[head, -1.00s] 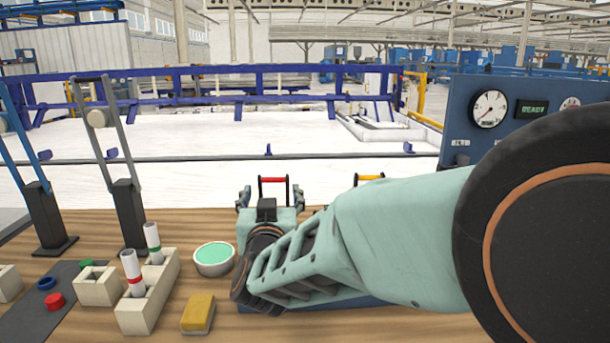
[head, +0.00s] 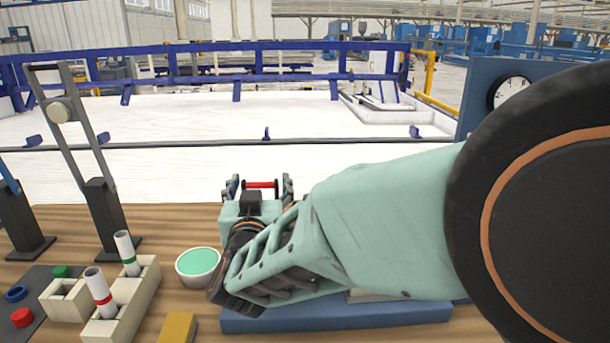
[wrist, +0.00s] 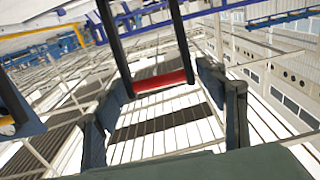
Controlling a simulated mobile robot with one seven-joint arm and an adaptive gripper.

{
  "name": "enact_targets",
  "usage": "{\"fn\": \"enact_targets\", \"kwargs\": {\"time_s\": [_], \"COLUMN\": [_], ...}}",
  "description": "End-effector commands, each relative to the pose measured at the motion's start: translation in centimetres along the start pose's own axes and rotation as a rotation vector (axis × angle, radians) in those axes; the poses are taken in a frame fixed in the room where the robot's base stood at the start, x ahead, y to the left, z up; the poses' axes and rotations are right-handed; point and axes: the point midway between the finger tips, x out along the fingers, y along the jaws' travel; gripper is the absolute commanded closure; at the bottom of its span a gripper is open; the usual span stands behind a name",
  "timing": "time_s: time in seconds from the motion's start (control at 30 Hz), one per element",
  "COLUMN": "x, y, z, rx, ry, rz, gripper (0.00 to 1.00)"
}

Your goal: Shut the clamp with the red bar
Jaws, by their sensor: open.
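The red bar (head: 262,184) shows beyond my gripper (head: 259,188) in the head view, between its two fingers in the picture. In the wrist view the red bar (wrist: 161,81) spans two dark clamp arms, upper centre. My gripper (wrist: 165,110) is open, with one finger low left and the other at right of the bar. The fingers do not visibly grip the bar. The clamp's lower parts are hidden behind my gripper and arm. A blue base (head: 335,318) lies on the table under my arm.
A bowl with green contents (head: 198,266), cream pipe holders (head: 128,312) with two white pipes, and a yellow block (head: 178,327) stand left of my gripper. Black stands with tall arms (head: 103,215) rise farther left. A blue gauge panel (head: 480,95) is at right.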

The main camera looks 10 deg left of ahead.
Motion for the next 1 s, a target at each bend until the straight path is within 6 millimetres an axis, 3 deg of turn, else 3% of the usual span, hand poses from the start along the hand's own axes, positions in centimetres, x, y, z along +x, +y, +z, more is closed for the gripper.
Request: {"fn": "enact_targets", "kwargs": {"time_s": [0.37, 0.87, 1.0], "x": [-0.12, -0.10, -0.05], "y": [-0.10, -0.10, -0.09], "z": [0.01, -0.03, 0.01], "rx": [0.000, 0.000, 0.000], "ry": [0.000, 0.001, 0.003], "rz": [0.000, 0.000, 0.000], "gripper": [0.35, 0.90, 0.91]}}
